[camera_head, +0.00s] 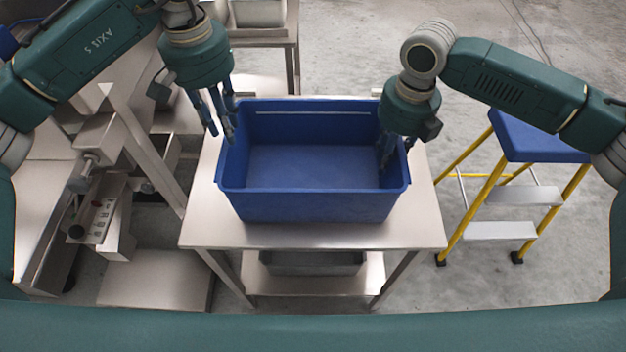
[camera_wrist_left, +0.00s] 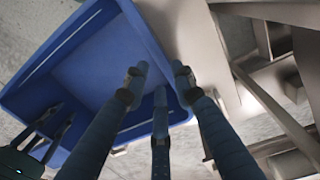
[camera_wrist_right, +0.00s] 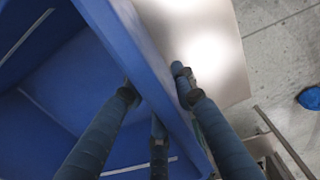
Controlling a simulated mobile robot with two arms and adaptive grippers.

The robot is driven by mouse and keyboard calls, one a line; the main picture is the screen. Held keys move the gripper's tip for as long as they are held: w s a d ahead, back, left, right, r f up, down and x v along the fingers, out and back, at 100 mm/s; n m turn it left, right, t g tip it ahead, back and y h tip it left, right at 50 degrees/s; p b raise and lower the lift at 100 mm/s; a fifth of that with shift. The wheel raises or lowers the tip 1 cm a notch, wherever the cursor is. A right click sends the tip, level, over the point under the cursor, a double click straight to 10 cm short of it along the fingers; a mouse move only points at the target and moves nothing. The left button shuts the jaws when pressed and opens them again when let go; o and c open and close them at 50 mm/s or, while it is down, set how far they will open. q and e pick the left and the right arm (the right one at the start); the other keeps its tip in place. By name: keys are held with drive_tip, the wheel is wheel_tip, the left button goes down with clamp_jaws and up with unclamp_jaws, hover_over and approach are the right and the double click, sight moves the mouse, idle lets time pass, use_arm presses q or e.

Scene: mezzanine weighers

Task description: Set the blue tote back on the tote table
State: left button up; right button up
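The blue tote (camera_head: 310,206) stands upright and empty on the steel tote table (camera_head: 420,215). My left gripper (camera_head: 220,132) is at the tote's left wall. In the left wrist view its fingers (camera_wrist_left: 160,76) are spread on either side of the tote rim (camera_wrist_left: 155,50). My right gripper (camera_head: 388,158) is at the right wall. In the right wrist view its fingers (camera_wrist_right: 155,82) straddle the wall (camera_wrist_right: 135,45), apart from each other. Whether any fingertip touches the wall is hard to see.
A blue-topped step stool with yellow legs (camera_head: 540,140) stands to the right. Steel weighing equipment (camera_head: 100,215) is close on the left. A grey bin (camera_head: 310,263) sits on the table's lower shelf. Another steel table (camera_head: 265,36) is behind. Bare tabletop shows around the tote.

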drive_tip(key=r, duration=1)
drive_tip(key=shift+d, duration=0.2)
